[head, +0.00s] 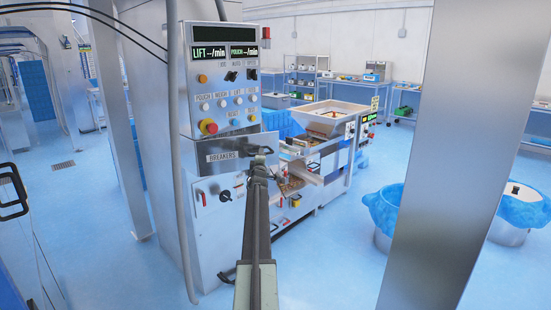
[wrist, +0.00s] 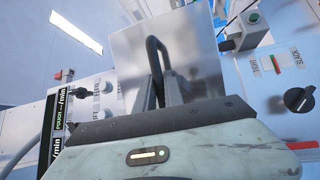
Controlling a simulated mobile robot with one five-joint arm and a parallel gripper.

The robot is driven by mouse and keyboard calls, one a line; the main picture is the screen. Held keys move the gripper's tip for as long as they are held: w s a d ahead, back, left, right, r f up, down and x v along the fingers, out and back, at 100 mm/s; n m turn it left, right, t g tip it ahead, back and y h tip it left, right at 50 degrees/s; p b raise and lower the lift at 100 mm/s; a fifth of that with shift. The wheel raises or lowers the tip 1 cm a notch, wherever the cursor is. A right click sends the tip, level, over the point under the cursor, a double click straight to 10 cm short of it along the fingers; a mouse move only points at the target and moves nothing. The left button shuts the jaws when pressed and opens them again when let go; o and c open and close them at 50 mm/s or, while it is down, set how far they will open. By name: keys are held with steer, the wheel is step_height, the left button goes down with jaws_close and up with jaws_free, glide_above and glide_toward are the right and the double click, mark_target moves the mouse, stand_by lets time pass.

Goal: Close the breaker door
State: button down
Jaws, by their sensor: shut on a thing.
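The breaker door (head: 215,146) is a bare metal panel on the front of the control cabinet (head: 219,65), at the strip labelled BREAKERS. It appears to jut out from the cabinet, but its exact angle is hard to tell. In the wrist view the door (wrist: 203,45) is a shiny plate with a black loop handle (wrist: 152,50). My gripper (head: 261,160) reaches the door's right part in the head view. In the wrist view my gripper (wrist: 168,90) has its fingers closed on the handle. My arm hides part of the cabinet below.
Buttons and a red emergency stop (head: 208,127) sit above the door; a rotary switch (head: 225,196) sits below. A hopper machine (head: 325,120) stands behind on the right. A metal post (head: 455,150) stands at right. Blue-lined bins (head: 385,208) stand on the open floor.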

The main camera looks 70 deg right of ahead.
steer(key=shift+d, duration=0.2)
stand_by(0.3)
steer(key=c, duration=1.5)
jaws_free()
steer(key=shift+o, duration=0.2)
steer(key=b+v, duration=0.1)
steer(key=v, duration=0.7)
